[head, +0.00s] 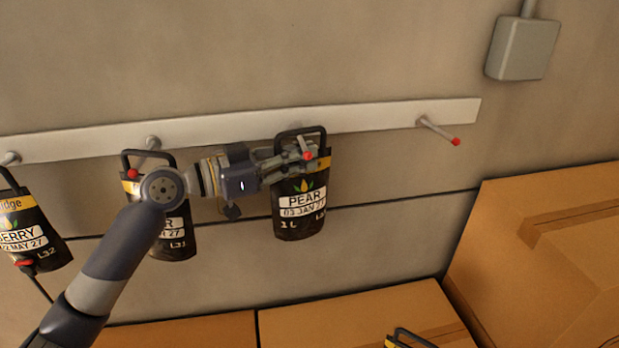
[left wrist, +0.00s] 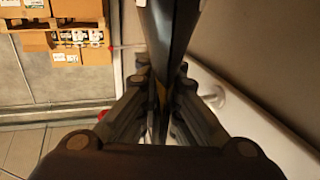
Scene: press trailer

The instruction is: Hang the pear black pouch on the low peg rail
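The pear black pouch (head: 299,215), labelled PEAR 03 JAN, is upright against the low peg rail (head: 375,117). A red peg tip (head: 309,156) shows in front of its black handle loop. The peg seems to pass through the loop, but the fingers partly cover this spot. My left gripper (head: 290,160) reaches across from the left at the pouch's top. In the left wrist view its fingers (left wrist: 160,105) are closed on the dark pouch edge (left wrist: 172,35).
Another pouch (head: 174,235) hangs left, partly behind my arm, and a BERRY pouch (head: 35,235) hangs at far left. A bare peg (head: 438,130) stands at the right.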

